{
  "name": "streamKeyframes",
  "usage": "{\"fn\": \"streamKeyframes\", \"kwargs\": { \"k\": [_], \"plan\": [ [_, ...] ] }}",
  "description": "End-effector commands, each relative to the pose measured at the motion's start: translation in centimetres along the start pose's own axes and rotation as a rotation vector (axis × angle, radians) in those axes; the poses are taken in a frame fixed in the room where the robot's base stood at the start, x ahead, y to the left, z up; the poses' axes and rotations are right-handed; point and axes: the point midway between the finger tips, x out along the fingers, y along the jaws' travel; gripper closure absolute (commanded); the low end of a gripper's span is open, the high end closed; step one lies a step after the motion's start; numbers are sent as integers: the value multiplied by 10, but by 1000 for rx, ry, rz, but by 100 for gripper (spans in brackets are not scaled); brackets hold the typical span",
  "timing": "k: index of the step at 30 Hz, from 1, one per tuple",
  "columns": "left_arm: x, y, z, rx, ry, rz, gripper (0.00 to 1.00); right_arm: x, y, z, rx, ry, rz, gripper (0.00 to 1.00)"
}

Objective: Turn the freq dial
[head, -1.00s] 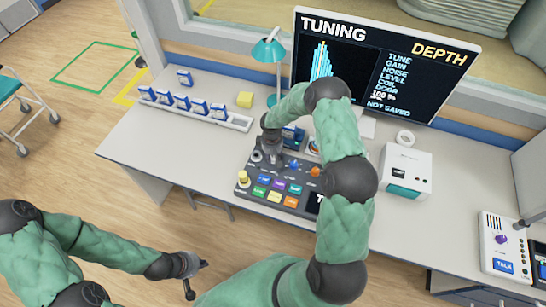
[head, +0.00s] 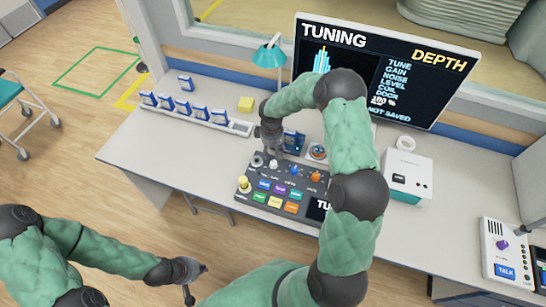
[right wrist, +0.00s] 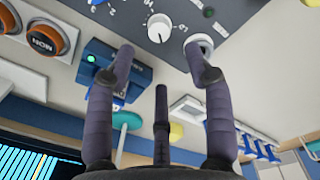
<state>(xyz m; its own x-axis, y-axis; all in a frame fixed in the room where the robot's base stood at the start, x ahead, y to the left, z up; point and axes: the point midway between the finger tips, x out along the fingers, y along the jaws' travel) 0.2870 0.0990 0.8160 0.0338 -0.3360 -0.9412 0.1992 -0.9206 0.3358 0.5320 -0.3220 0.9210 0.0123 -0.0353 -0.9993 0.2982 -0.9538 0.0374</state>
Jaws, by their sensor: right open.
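The control console (head: 243,188) lies on the desk with several knobs along its back part. A small white dial (head: 273,163) is at its back left, and a white dial with a numbered scale (right wrist: 159,29) shows in the right wrist view. I cannot read a freq label. My right gripper (head: 271,148) is above the console's back left.
A blue knob (head: 296,169) and an orange knob (head: 315,176) are close beside the white dial. A blue box (head: 293,141) stands behind the console. The monitor (head: 385,65) and lamp (head: 268,54) are farther back.

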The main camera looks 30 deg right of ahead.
Motion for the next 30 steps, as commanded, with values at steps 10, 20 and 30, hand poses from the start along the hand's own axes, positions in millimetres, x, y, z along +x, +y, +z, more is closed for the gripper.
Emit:
{"fn": "streamKeyframes", "kwargs": {
  "k": [10,20,30],
  "plan": [
    [0,0,0,0,0,0,100,-32,-1,0,0,-1,-1,47],
    [0,0,0,0,0,0,100,-32,0,0,0,-1,-1,47],
    [0,0,0,0,0,0,100,-32,0,0,0,-1,-1,47]
  ]
}}
